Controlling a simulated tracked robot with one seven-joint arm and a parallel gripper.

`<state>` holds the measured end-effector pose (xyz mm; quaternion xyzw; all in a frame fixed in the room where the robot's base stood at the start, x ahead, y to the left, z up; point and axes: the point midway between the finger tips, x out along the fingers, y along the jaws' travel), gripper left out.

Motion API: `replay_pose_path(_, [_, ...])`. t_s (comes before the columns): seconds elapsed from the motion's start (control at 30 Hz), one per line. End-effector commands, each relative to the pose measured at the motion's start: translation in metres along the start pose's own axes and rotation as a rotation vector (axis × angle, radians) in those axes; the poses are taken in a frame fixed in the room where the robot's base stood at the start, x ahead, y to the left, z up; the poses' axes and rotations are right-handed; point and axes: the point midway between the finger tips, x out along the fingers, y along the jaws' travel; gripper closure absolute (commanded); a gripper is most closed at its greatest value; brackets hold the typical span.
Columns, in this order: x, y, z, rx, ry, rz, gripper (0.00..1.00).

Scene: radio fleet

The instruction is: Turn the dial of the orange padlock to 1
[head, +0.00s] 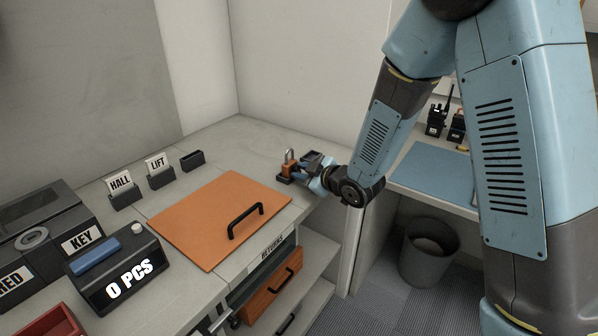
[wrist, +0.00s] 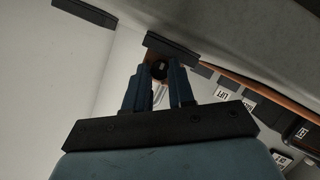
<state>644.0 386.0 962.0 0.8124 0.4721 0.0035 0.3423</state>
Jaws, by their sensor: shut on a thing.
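The orange padlock (head: 288,168) stands upright on a small dark base at the back right of the counter, beyond the orange board. My gripper (head: 304,171) reaches in from the right at the padlock's height and meets its right side. In the wrist view my two fingers (wrist: 159,88) are closed around a small round dark dial (wrist: 159,71), with a bit of orange behind it. The number on the dial cannot be read in either view.
An orange board (head: 205,215) with a black handle lies on the counter left of the padlock. Signs HALL (head: 121,184) and LIFT (head: 158,166) stand behind it. A blue mat (head: 432,168) with radios behind it lies right. A bin (head: 428,250) stands on the floor.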

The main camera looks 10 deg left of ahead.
Motion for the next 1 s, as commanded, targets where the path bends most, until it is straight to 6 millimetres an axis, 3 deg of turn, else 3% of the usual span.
replay_pose_path(0.17, [-0.001,-0.001,0.002,0.002,-0.005,-0.002,1.0])
replay_pose_path(0.2, [-0.001,-0.001,0.002,0.002,-0.005,-0.002,0.75])
replay_pose_path(0.47, [0.0,-0.001,0.001,0.002,-0.002,-0.001,0.5])
replay_pose_path(0.77, [-0.002,0.0,0.0,0.002,0.0,-0.001,0.5])
replay_pose_path(1.0, [-0.025,0.006,0.001,0.001,0.002,-0.004,0.5])
